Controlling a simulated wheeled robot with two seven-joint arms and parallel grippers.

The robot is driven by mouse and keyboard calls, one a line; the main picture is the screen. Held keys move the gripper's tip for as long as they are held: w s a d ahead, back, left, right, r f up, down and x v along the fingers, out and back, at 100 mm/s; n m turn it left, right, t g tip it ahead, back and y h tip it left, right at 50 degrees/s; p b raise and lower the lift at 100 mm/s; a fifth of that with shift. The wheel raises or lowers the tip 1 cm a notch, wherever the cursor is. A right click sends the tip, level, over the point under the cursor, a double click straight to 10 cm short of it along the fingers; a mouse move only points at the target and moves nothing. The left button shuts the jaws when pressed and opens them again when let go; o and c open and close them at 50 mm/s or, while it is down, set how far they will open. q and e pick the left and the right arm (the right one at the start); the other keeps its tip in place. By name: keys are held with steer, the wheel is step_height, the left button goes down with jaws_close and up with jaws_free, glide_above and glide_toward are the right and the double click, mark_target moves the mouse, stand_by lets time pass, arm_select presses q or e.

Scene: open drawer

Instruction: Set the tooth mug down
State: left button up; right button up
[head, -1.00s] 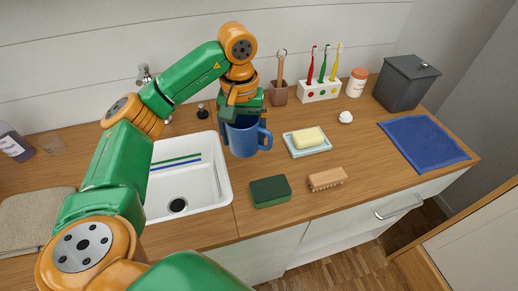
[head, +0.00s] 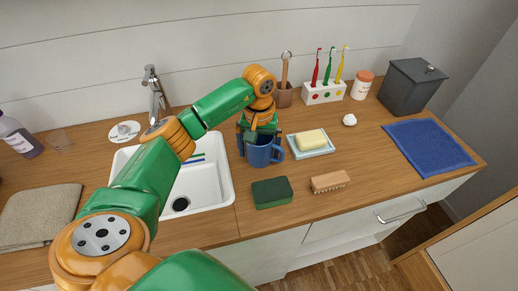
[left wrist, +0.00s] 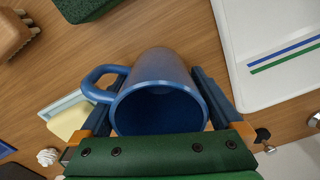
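The blue tooth mug (head: 262,155) is upright at the right edge of the sink, with its handle to the right. My left gripper (head: 260,138) points down over it. In the left wrist view the mug (left wrist: 158,75) lies between the two fingers, one on each side of its wall, and its open top faces the camera. The fingers look closed against it. The mug's base is at or just above the wooden counter (head: 232,222); I cannot tell whether it touches. My right gripper is not in view.
A soap dish (head: 327,149) with yellow soap stands close right of the mug. A green sponge (head: 271,192) and a brush (head: 330,181) lie in front. The white sink (head: 217,196) is left. A brown cup (head: 283,98) and toothbrush holder (head: 322,94) stand behind.

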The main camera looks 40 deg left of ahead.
arm_select(q)
steer(key=shift+r, duration=0.3)
step_height(320, 180, up, 12)
steer(key=p, duration=0.1)
steer(key=shift+f, duration=0.1)
